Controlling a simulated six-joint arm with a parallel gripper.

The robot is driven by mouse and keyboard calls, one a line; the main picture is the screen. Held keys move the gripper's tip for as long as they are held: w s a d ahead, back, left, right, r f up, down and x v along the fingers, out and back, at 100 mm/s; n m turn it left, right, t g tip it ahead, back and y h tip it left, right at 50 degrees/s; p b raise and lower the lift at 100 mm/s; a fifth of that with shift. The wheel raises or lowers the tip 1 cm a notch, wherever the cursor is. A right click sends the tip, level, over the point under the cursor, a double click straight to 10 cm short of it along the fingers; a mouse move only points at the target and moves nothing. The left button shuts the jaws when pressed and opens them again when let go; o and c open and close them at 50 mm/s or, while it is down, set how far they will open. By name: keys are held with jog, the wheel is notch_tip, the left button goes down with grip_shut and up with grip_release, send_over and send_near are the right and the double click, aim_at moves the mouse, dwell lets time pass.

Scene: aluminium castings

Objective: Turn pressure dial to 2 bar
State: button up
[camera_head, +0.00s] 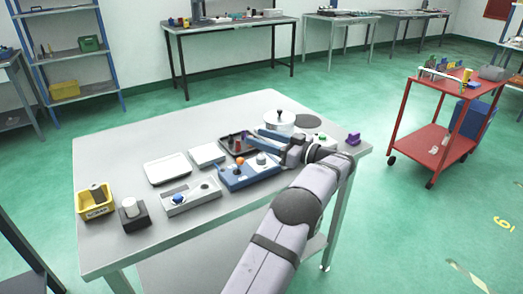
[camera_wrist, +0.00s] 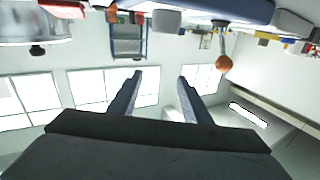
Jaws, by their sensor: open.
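A blue control panel (camera_head: 236,181) lies flat on the table, with an orange ball knob (camera_head: 240,161) and a grey round knob (camera_head: 261,160) on it. No scale or 2 bar mark is readable, and I cannot tell for certain which knob is the pressure dial. My gripper (camera_head: 260,138) is open, just behind the panel's right part. In the wrist view my gripper (camera_wrist: 159,76) has two separate fingers with nothing between them. The panel (camera_wrist: 220,10), the orange knob (camera_wrist: 224,62) and the grey knob (camera_wrist: 167,22) appear upside down beyond the fingers.
A lidded metal pot (camera_head: 280,124) stands close behind my gripper, with a dark tray (camera_head: 226,150) to its left. A grey unit with a blue knob (camera_head: 178,199), white trays (camera_head: 167,168) and a yellow bin (camera_head: 95,210) are further left.

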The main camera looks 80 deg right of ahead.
aim_at(263, 161)
jog(key=shift+r, duration=1.2)
jog(key=shift+h, duration=0.3)
jog(key=shift+f+m+h, duration=0.1)
jog(key=shift+m+h, duration=0.6)
jog(key=shift+h, duration=0.2)
jog(key=m+h, duration=0.1)
jog(key=f+g+h, duration=0.1)
jog(key=shift+s+a+m+h+b, duration=0.2)
jog(key=shift+s+m+h+b, duration=0.1)
jog(key=shift+m+b, duration=0.1)
jog(key=s+a+f+m+g+h, duration=0.1)
jog(key=a+f+g, duration=0.1)
jog(key=s+a+f+m+g+h, duration=0.1)
jog(key=a+f+m+g+h, duration=0.1)
jog(key=f, duration=0.1)
jog(key=s+a+f+m+g+h, duration=0.1)
jog(key=a+f+m+g, duration=0.1)
jog(key=f+g, duration=0.1)
jog(key=shift+f+h+b, duration=0.25)
jog(key=shift+h+b, duration=0.05)
jog(key=shift+b, duration=0.1)
jog(key=shift+p+x, duration=0.35)
jog(key=shift+x, duration=3.3)
jog(key=shift+c, duration=0.2)
jog(key=shift+f, duration=0.1)
jog(key=c, duration=1)
